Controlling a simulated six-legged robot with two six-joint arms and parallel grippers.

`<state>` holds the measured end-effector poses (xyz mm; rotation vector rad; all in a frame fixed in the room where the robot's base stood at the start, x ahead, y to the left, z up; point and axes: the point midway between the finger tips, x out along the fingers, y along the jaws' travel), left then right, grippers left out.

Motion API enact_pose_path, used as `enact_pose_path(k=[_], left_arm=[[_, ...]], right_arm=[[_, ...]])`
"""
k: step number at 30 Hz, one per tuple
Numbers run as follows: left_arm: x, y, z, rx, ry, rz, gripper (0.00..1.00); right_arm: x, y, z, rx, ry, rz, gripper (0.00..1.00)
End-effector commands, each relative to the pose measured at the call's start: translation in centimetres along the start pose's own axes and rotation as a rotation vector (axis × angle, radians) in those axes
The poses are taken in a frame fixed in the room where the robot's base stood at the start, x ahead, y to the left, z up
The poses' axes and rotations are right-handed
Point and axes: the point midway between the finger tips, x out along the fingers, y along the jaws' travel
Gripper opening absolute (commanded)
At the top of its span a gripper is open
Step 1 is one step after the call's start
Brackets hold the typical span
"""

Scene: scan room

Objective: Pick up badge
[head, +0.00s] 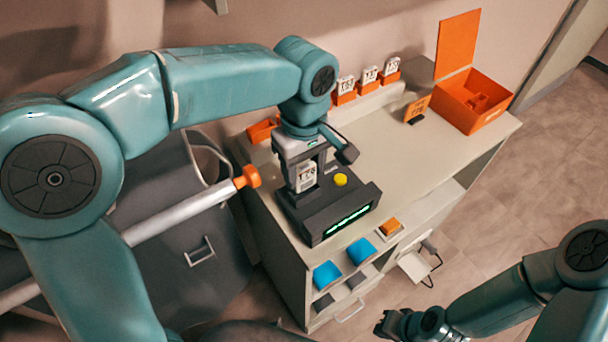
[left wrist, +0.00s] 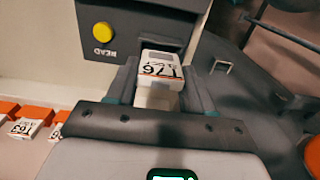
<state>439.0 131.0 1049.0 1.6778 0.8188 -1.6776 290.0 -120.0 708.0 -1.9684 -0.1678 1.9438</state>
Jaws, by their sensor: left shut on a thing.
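A white badge (head: 307,176) with black print shows between the fingers of my left gripper (head: 306,168), at the dark reader (head: 315,217). In the left wrist view the badge (left wrist: 162,68) reads "176" and sits between the two dark fingers (left wrist: 158,90). The left gripper is shut on it. The badge is at the reader's edge beside the yellow button (left wrist: 103,32) marked READ; I cannot tell whether it is in a slot. My right gripper (head: 393,324) is low at the bottom of the head view, far from the badge; its jaws are unclear.
Several other badges stand in orange holders (head: 345,97) along the back of the counter (head: 405,150). An open orange box (head: 472,103) and a small orange sign (head: 416,109) are to the right. Blue items (head: 327,275) lie in the counter's front. The counter between reader and box is clear.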

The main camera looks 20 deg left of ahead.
Motion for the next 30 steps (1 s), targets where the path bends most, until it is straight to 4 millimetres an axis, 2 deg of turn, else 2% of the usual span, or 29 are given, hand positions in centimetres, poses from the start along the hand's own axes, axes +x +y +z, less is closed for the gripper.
enact_pose_path(k=[18, 24, 30], left_arm=[[-0.1, 0.0, 14.2, 0.008, 0.002, 0.001, 0.18], [-0.2, 0.0, 17.1, 0.003, 0.001, -0.001, 0.18], [-0.2, 0.0, 18.0, 0.001, 0.001, -0.001, 0.18]], right_arm=[[2.5, 0.9, -0.1, 0.0, 0.0, 0.0, 0.0], [2.8, 1.0, -0.1, 0.0, 0.0, 0.0, 0.0], [2.8, 1.0, -0.1, 0.0, 0.0, 0.0, 0.0]])
